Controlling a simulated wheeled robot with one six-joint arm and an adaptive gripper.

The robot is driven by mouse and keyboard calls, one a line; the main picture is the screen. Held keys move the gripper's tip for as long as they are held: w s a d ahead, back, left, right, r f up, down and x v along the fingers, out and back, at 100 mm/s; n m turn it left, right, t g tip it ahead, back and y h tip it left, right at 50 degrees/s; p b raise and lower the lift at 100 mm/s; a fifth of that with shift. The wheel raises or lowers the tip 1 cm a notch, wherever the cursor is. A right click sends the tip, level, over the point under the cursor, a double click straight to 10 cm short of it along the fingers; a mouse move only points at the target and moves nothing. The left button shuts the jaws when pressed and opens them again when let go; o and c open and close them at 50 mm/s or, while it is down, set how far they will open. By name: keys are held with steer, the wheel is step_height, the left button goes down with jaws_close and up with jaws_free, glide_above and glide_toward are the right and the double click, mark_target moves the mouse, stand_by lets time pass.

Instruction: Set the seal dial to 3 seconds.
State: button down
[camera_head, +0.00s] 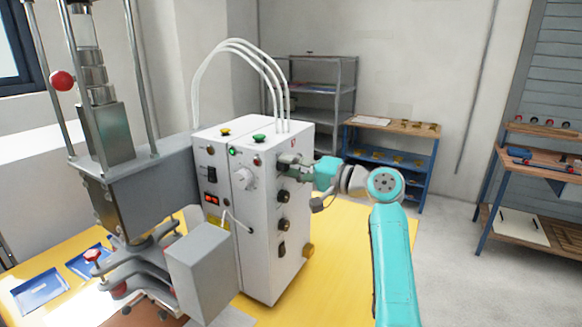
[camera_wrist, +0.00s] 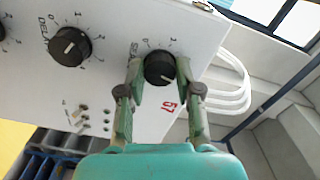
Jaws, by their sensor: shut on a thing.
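The seal dial (camera_wrist: 160,68) is a black knob on the white control box (camera_head: 215,155), in the upper middle of the wrist view. Its white line seems to point to the lower right. A 0 and another figure show above the knob; the rest of its scale and part of the word SEAL are hidden by my fingers. My gripper (camera_wrist: 159,75) is shut on the knob, one finger on each side. In the head view my gripper (camera_head: 284,164) reaches the top of the box's right face and hides the seal dial.
The delay dial (camera_wrist: 70,46), another black knob, sits left of the seal dial. White hoses (camera_head: 255,58) arch above the box. The box stands on a yellow table (camera_head: 345,270) beside a grey press (camera_head: 150,185). Shelves and benches stand farther back.

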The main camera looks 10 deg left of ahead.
steer(key=shift+m, duration=1.1)
steer(key=c, duration=0.8)
jaws_free()
steer(key=shift+d, duration=0.15)
steer(key=v, duration=1.1)
steer(key=shift+s+d, duration=0.15)
steer(key=shift+d, duration=0.25)
